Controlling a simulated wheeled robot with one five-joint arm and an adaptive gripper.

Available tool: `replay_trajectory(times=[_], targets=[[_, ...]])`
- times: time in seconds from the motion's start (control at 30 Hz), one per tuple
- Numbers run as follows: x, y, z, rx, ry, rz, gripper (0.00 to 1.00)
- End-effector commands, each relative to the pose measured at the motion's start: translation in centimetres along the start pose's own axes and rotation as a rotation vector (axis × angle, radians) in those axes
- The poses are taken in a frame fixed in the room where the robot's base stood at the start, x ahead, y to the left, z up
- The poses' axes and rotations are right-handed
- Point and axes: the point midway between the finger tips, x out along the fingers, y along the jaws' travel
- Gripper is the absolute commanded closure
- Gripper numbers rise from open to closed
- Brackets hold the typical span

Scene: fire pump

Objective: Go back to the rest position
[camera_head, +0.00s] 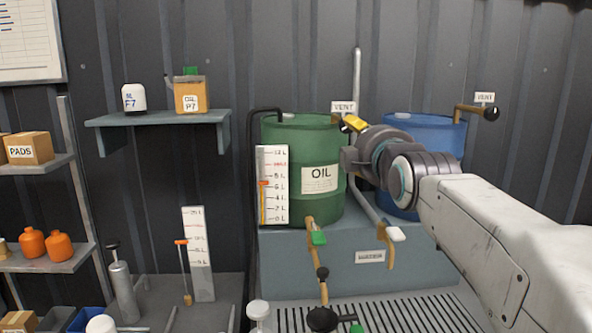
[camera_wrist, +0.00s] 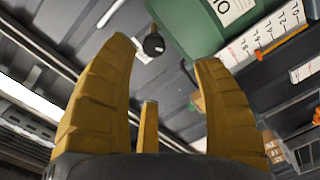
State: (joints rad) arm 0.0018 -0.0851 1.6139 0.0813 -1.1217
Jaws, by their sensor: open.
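My gripper (camera_head: 353,123) is at the end of my arm, in front of the upper right of the green oil drum (camera_head: 285,140), just below its VENT label. Only a bit of yellow finger shows there; my wrist hides the rest. In the wrist view my gripper (camera_wrist: 165,55) has its yellow fingers spread wide. A black round knob (camera_wrist: 153,44) on a short lever shows in the gap between the fingertips. The fingers are not closed on it; I cannot tell how near it is. The green drum (camera_wrist: 190,28) shows beyond.
A blue drum (camera_head: 420,130) stands right of the green one, partly behind my arm, with a black-knobbed VENT lever (camera_head: 490,113). A gauge board (camera_head: 273,190) fronts the green drum. Green (camera_head: 318,238) and white (camera_head: 396,233) valve handles stick out below. A shelf (camera_head: 160,119) hangs left.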

Motion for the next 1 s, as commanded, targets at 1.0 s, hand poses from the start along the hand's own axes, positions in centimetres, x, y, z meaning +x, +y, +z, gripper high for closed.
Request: replay_trajectory(times=[1.0], targets=[[-31.0, -34.1, 16.5, 0.945, -1.167, -0.735, 0.39]])
